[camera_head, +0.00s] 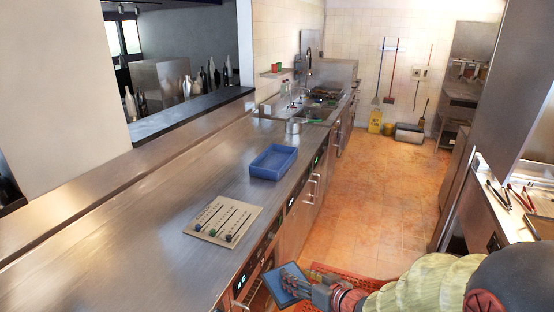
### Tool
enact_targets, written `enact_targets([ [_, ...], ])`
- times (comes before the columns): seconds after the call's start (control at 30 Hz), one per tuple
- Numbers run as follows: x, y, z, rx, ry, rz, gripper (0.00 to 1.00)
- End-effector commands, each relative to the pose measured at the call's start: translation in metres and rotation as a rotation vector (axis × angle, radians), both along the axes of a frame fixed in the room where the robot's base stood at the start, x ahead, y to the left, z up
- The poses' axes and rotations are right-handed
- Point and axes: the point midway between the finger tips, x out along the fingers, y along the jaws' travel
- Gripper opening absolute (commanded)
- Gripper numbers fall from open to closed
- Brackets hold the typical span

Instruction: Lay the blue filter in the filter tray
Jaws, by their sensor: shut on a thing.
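My gripper (322,291) is at the bottom of the head view, in front of the counter's front face. It is shut on a flat blue square piece (291,281), which looks like the blue filter, held tilted over the floor. A blue rectangular tray (262,177) with raised walls sits on the steel counter near its front edge, farther away than my gripper. It looks like the filter tray, and its visible inside looks empty. The gripper and filter are apart from the tray. The exact finger contact is too small to make out.
A card with lines and small coloured knobs (223,220) lies on the steel counter (130,235) nearer than the tray. A metal pot (294,127) stands behind the tray. A red mat (345,278) lies on the floor. Tongs (510,197) lie at the right. The aisle floor (375,190) is clear.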

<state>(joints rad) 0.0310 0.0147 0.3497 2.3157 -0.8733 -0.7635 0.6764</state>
Motion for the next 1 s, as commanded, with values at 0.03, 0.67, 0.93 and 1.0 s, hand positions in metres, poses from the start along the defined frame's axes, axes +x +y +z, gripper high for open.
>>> enact_targets([
  [0.03,0.005,-0.009,-0.009,0.001,0.003,-0.050,0.28],
  [0.67,-0.020,-0.132,-0.167,-0.005,0.005,-0.619,0.28],
  [0.93,-0.029,-0.126,-0.183,0.000,-0.005,-0.604,0.28],
  [1.0,-0.029,-0.126,-0.183,0.000,-0.004,-0.604,0.28],
])
